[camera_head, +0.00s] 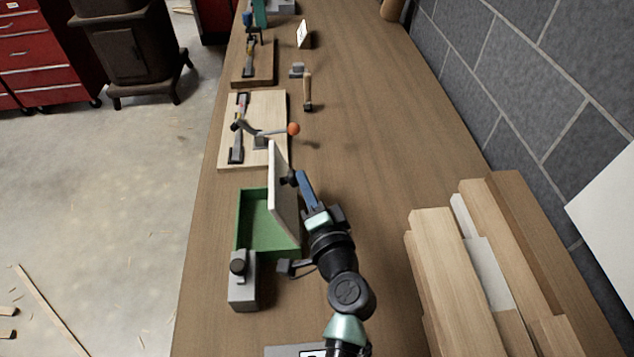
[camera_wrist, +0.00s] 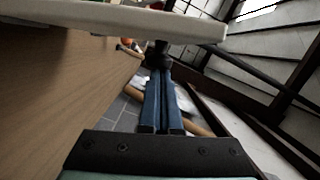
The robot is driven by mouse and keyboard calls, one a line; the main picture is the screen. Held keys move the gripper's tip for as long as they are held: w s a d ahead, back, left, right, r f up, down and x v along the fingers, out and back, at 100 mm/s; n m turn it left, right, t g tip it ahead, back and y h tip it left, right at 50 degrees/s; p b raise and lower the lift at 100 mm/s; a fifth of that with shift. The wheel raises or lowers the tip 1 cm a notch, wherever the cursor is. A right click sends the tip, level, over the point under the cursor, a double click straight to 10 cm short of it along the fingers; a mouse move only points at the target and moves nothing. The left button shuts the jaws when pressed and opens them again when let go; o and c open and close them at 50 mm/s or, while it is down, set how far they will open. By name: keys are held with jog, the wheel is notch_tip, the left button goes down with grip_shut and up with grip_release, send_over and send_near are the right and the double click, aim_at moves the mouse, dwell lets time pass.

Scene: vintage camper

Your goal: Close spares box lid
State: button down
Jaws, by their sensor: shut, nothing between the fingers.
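The spares box (camera_head: 243,222) is a green open-topped box on the bench. Its pale lid (camera_head: 281,190) stands raised, close to upright, along the box's right side, and the inside shows empty. In the wrist view the lid (camera_wrist: 120,20) crosses the top as a pale slab. My gripper (camera_head: 290,179) is on the lid's right, outer side, with its blue fingers shut and nothing between them. The dark fingertips (camera_wrist: 159,53) are close to the lid's far end in the wrist view; I cannot tell whether they touch it.
A grey block with a dark knob (camera_head: 242,280) stands in front of the box. A board with a clamp and an orange-knobbed lever (camera_head: 262,140) lies just behind it. Stacked timber (camera_head: 450,265) fills the right by the block wall.

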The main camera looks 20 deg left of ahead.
jog(key=s+a+f+n+h+p, duration=0.2)
jog(key=s+a+f+n+p, duration=0.1)
jog(key=a+n, duration=0.5)
jog(key=shift+s+a+f+h, duration=0.4)
jog(key=shift+s+a+f, duration=0.15)
jog(key=shift+a, duration=0.35)
